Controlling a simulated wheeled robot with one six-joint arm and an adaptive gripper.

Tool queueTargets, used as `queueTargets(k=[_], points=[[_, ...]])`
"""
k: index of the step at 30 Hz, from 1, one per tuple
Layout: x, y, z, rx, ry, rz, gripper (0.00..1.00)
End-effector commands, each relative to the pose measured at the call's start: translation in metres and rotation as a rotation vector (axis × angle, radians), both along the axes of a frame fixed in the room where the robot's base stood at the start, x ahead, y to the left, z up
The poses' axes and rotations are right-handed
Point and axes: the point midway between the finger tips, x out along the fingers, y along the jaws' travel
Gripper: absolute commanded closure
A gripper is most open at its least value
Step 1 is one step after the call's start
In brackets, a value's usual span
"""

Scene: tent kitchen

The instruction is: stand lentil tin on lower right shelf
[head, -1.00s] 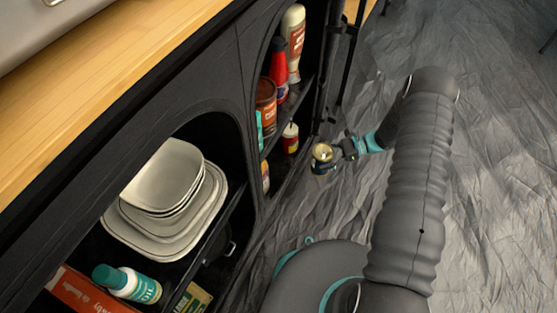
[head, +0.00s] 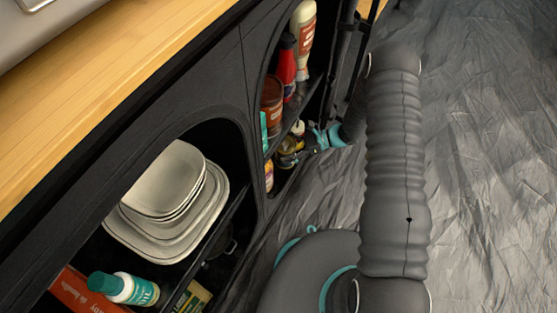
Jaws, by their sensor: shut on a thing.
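The lentil tin (head: 287,147) shows as a small gold-topped can in the head view, in the lower part of the right-hand shelf opening. My gripper (head: 298,148) is shut on it, inside or at the mouth of that opening. The lower right shelf (head: 279,186) is dark and mostly hidden by the tin, my gripper and the shelf frame. I cannot tell whether the tin touches the shelf.
The upper right shelf holds a brown jar (head: 272,103), a red bottle (head: 287,62) and a white bottle (head: 303,38). A small jar (head: 268,176) stands low at the left of the opening. The floor at right is clear.

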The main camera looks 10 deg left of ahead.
Motion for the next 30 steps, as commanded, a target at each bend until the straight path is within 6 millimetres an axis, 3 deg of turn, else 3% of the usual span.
queueTargets(k=[4,9,17,24,30], points=[[-0.008,0.030,0.000,0.000,0.000,0.004,0.82],[-0.007,0.027,-0.027,-0.001,0.002,0.000,0.82],[-0.007,0.027,-0.042,0.001,0.001,0.003,0.82],[-0.007,0.027,-0.069,0.001,0.001,0.002,0.82],[-0.006,0.027,-0.070,0.001,0.000,0.001,0.82]])
